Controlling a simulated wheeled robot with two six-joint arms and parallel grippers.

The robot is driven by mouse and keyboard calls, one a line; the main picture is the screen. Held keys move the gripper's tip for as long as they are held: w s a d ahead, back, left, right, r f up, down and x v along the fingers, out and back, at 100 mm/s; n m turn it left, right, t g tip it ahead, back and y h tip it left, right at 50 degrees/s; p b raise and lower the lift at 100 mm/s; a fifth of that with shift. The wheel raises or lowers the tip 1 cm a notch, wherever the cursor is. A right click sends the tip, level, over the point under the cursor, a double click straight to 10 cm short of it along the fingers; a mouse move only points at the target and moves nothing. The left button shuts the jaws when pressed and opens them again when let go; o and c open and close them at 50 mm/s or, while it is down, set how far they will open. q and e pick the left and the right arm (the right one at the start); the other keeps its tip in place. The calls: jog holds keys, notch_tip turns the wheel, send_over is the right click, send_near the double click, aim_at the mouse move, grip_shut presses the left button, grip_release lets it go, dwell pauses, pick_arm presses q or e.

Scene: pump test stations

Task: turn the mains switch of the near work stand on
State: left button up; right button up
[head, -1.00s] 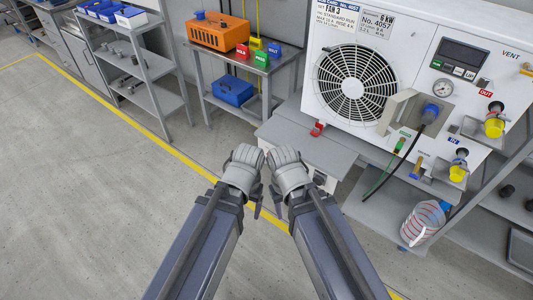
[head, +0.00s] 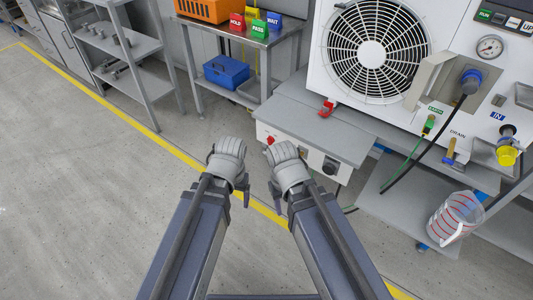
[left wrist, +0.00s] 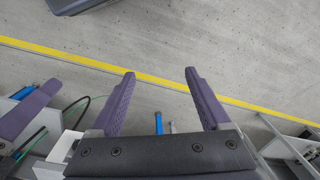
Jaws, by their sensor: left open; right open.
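The near work stand (head: 290,103) has a grey top and a white front panel below it. On that panel are a small red part (head: 270,140) and a black round knob (head: 330,166) on a pale plate; which of them is the mains switch, and its setting, I cannot tell. My left gripper (head: 236,172) is open and empty, left of the panel. It also shows in the left wrist view (left wrist: 160,76), fingers apart over the floor. My right gripper (head: 276,172) is open, just in front of the panel and left of the black knob, partly covering the panel.
A white fan unit (head: 327,73) stands on the stand, with hoses hanging at its right. A measuring jug (head: 455,218) sits on the lower shelf. A side table holds a blue box (head: 230,72) below. Grey shelving (head: 135,48) stands further left. The floor at left is clear.

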pick_arm(q)
jog(key=w+a+f+n+h+b, duration=0.1)
jog(key=w+f+b, duration=0.1)
jog(key=f+b, duration=0.95)
jog(key=w+a+f+n+b, duration=0.1)
jog(key=w+a+f+b, duration=0.1)
jog(key=f+b, duration=0.95)
jog(key=n+t+h+b, duration=1)
jog(key=n+t+b, duration=0.2)
jog(key=n+t, duration=0.4)
send_near(268, 142)
jog(key=w+n+g, duration=0.1)
jog(key=shift+r+x, duration=0.15)
jog(key=shift+x, duration=1.9)
jog(key=shift+r+x, duration=0.2)
jog(key=shift+x, duration=1.9)
jog(key=shift+s+d, duration=0.1)
